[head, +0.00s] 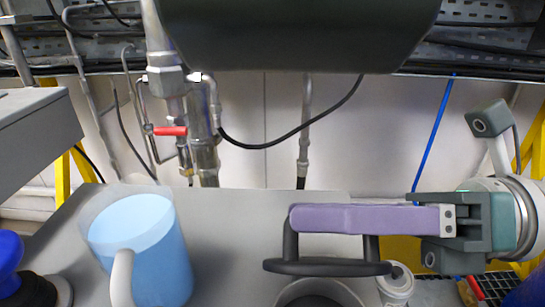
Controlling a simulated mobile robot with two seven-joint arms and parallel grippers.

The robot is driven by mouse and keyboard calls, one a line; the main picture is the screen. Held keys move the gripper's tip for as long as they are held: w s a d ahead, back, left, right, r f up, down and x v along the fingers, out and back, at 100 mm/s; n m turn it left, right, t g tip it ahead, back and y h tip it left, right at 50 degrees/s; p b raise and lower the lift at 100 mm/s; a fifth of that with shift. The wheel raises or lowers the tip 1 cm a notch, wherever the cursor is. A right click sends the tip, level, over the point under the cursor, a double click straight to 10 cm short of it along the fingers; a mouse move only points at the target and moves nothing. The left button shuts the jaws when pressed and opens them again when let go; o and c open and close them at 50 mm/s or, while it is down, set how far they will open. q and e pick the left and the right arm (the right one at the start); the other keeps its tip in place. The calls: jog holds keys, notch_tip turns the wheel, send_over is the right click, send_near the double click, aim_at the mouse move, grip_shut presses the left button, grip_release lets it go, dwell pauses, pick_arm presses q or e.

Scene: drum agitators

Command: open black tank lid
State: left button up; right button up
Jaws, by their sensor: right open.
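A large dark, rounded tank-like body (300,35) fills the top of the head view; its upper part is cut off, and I cannot make out a lid on it. My right gripper (300,218) reaches in from the right, with a long purple finger pointing left. It is open; the second finger is hidden or overlapped. A dark handle-like bar (325,267) with upright posts shows just below and behind the purple finger. I cannot tell whether they touch, or what the bar belongs to. My left gripper is not in view.
A blue jug (145,250) with a pale handle stands on the grey table (225,215). A round grey container (320,296) and a small can (396,283) sit at the front. A pipe with a red valve lever (170,131) stands behind. A grey box (35,130) is at left.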

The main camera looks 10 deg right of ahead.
jog(key=shift+c, duration=0.3)
grip_shut()
jog(key=shift+d+f, duration=0.1)
jog(key=shift+f, duration=0.05)
dwell(0.8)
